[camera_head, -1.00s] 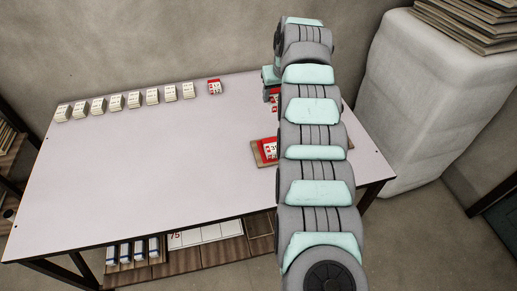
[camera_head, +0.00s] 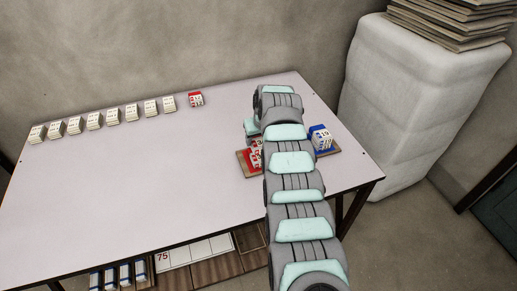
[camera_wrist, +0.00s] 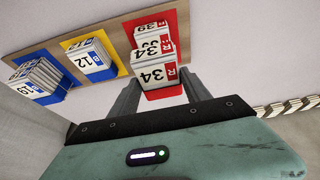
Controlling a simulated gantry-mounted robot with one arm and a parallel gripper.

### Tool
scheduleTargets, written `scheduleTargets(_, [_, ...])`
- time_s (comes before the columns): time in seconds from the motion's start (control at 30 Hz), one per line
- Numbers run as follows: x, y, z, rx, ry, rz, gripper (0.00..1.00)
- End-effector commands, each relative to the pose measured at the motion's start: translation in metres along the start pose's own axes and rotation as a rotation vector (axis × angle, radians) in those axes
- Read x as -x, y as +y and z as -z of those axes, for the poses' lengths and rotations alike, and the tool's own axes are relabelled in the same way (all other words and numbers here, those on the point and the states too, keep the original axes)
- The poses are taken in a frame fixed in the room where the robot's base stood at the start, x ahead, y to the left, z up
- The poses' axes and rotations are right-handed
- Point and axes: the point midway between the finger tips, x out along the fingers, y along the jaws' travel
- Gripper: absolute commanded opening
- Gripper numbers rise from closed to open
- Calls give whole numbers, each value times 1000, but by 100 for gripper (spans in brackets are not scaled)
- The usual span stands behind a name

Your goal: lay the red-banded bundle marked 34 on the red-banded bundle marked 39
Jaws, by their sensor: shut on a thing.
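The red-banded bundle marked 34 (camera_wrist: 152,76) is between the two fingers of my gripper (camera_wrist: 161,82) in the wrist view. My gripper is shut on it. Just beyond it in that view is the red-banded bundle marked 39 (camera_wrist: 151,30), over the red area (camera_wrist: 182,38) of a wooden board (camera_wrist: 112,32). The two overlap in the picture, and I cannot tell whether they touch. In the head view my arm hides most of this; red and white show at its left edge (camera_head: 256,152).
Beside the red area, a bundle marked 12 (camera_wrist: 88,60) sits on yellow and bundles marked 19 (camera_wrist: 38,80) on blue. White bundles (camera_head: 112,117) line the table's back edge, ending in a red-banded one (camera_head: 195,99). The table's left and middle (camera_head: 130,180) are clear.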

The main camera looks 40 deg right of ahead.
Motion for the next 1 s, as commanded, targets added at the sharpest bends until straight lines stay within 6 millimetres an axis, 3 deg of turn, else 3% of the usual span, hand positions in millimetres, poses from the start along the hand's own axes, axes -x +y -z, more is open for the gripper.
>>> scheduleTargets(0.27, [-36, -1, -16, 0, -4, 1, 15])
scheduleTargets(0.67, [-41, 0, -17, 0, -1, 1, 15])
scheduleTargets(0.7, [-40, 0, -17, 0, -1, 0, 57])
scheduleTargets(0.93, [-40, 0, -17, 0, -1, 1, 76])
scheduleTargets(1.0, [-40, 0, -17, 0, -1, 0, 77])
